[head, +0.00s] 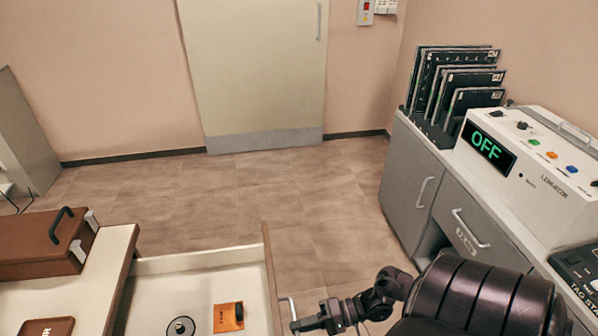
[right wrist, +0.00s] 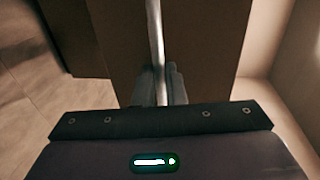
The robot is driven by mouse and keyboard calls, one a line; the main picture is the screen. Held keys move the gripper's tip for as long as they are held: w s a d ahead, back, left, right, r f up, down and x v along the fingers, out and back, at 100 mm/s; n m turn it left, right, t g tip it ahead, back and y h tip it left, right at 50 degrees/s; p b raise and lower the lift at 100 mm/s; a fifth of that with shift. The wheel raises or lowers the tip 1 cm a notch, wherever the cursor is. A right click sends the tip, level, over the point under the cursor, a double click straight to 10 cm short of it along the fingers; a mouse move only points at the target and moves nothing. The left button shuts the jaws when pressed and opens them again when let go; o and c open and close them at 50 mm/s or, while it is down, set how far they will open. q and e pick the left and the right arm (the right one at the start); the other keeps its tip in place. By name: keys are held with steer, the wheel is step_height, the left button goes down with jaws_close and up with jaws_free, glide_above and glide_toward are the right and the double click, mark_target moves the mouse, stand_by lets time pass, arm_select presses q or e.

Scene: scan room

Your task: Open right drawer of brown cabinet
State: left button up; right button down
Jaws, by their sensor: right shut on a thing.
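The drawer (head: 199,261) of the cabinet is out to the right of the cabinet's pale top (head: 112,262), with its pale inside showing. Its brown front (head: 269,273) faces right and fills the middle of the right wrist view (right wrist: 205,50). My right gripper (head: 298,325) is at the front's metal handle (head: 291,304). In the right wrist view the handle bar (right wrist: 155,35) runs between its fingers (right wrist: 160,88), which are shut on it. My left gripper is not in view.
A round disc (head: 181,327) and an orange packet (head: 228,317) with a dark piece lie in the drawer. A brown case (head: 40,243) stands on the cabinet top. Grey cabinets (head: 412,170) with a console (head: 540,150) stand at right. The floor (head: 300,195) between is clear.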

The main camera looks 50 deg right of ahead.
steer(key=c, duration=1.5)
jaws_free()
steer(key=b+v, duration=0.1)
steer(key=v, duration=0.7)
steer(key=shift+f, duration=0.1)
